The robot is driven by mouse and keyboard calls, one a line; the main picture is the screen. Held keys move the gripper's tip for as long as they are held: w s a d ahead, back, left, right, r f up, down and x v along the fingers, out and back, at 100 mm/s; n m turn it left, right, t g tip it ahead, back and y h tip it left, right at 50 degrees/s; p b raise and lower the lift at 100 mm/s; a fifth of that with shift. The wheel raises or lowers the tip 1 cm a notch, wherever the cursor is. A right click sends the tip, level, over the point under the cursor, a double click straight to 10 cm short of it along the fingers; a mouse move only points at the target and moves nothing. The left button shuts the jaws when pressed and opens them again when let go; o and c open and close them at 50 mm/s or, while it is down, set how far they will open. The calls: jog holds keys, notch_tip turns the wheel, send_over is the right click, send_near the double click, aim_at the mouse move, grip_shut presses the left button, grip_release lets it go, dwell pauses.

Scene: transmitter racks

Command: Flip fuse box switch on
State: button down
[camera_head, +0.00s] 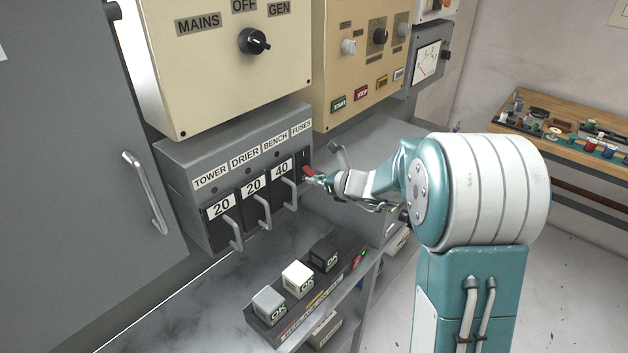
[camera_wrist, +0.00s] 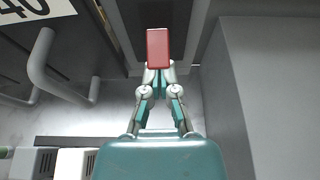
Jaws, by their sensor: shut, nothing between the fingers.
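The grey fuse box (camera_head: 180,160) is mounted under a cream panel and carries labels TOWER, DRIER, BENCH and FUSES. At its right end, under FUSES, is a red switch (camera_head: 308,171). In the wrist view the red switch (camera_wrist: 157,48) stands upright in the picture, in front of a dark recess. My gripper (camera_head: 318,180) is at the switch, coming from the right. In the wrist view my gripper (camera_wrist: 155,72) has its fingertips together right at the switch's lower end; they look to touch it, with nothing between them. The switch's base is partly hidden.
Grey handles (camera_head: 235,233) stick out of the fuse box left of the switch; one handle (camera_wrist: 42,60) is close in the wrist view. A ledge below holds several OK blocks (camera_head: 298,277). A grey cabinet (camera_wrist: 275,90) stands close on the right.

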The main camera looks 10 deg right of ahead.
jog(key=shift+r, duration=0.15)
jog(key=shift+s+d+r+g+h, duration=0.1)
jog(key=shift+r+g+h, duration=0.4)
jog(key=shift+g+h, duration=0.45)
jog(key=shift+s+d+r+g+h, duration=0.1)
jog(key=shift+r+g+h, duration=0.45)
jog(key=shift+g, duration=0.7)
jog(key=shift+r, duration=0.2)
jog(key=shift+r, duration=0.65)
notch_tip(320, 180, up, 9)
send_over(309, 171)
jog(key=s+d, duration=0.4)
jog(key=s, duration=0.1)
jog(key=shift+f, duration=0.1)
